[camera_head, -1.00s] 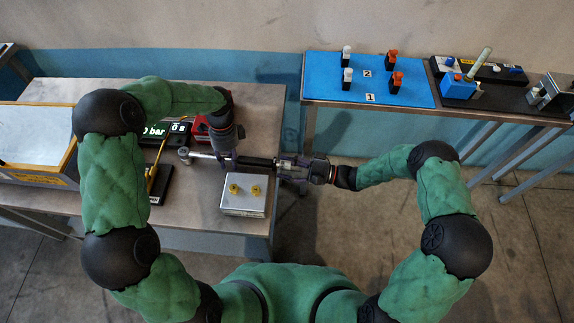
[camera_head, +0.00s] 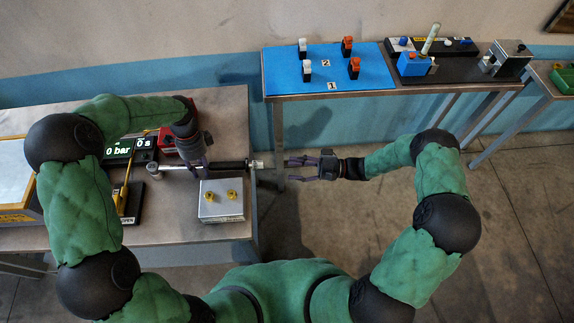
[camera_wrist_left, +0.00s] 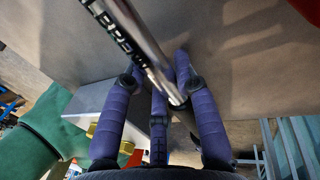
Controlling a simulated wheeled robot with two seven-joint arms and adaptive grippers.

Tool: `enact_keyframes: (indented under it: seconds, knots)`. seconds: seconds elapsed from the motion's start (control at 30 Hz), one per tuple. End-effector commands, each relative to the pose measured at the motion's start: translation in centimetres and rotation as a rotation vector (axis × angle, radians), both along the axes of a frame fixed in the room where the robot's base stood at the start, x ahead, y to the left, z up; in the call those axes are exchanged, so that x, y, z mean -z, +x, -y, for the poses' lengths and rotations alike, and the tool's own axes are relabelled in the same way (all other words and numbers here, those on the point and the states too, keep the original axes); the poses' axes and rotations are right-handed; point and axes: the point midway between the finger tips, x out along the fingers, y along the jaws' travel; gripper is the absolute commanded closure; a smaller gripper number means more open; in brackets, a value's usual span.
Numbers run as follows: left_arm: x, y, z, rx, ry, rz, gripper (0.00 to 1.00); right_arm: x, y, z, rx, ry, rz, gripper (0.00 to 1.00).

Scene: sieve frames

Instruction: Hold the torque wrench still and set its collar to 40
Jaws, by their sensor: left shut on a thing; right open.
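The torque wrench (camera_head: 230,165) lies level above the grey table, with its round head at the left and its dark handle and silver collar (camera_head: 256,165) at the right, near the table's right edge. My left gripper (camera_head: 196,168) is shut around the shaft; in the left wrist view the silver shaft (camera_wrist_left: 140,50) runs between the purple fingers (camera_wrist_left: 160,100). My right gripper (camera_head: 300,170) is open and empty, to the right of the collar and apart from it, with its fingers pointing left. The collar's setting is too small to read.
A metal box (camera_head: 221,207) with two brass knobs stands in front of the wrench. A dark display (camera_head: 118,150) and a red device (camera_head: 172,143) stand behind it. A blue mat (camera_head: 328,78) with several switches lies on the rear bench. Space around my right gripper is free.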

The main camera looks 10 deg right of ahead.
Motion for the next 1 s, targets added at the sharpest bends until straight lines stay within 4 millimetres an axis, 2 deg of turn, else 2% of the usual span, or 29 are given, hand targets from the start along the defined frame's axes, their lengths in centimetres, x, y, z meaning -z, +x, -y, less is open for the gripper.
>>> enact_keyframes:
  seconds: [0.37,0.4,0.47,0.5,0.83,1.0]
  knots:
    - [0.1,-0.1,0.0,0.0,0.0,-0.004,1.0,0.0,0.0,0.1,-0.001,0.0,0.0,0.44]
    - [0.1,-0.1,0.0,0.0,0.0,-0.003,0.66,0.0,0.0,0.1,-0.001,0.0,0.0,0.44]
    - [0.1,-0.1,0.0,0.0,0.0,-0.003,0.49,0.0,0.0,0.1,-0.001,0.0,0.0,0.44]
    - [0.1,-0.1,0.0,0.0,0.0,-0.003,0.44,0.0,0.0,0.1,-0.001,0.0,0.0,0.44]
    - [-0.1,0.0,0.0,0.0,0.0,0.0,0.44,0.0,0.0,0.1,-0.001,0.0,0.0,0.44]
    - [-1.8,0.5,0.0,-0.001,0.0,0.003,0.44,0.0,0.0,0.1,-0.001,0.0,0.0,0.44]
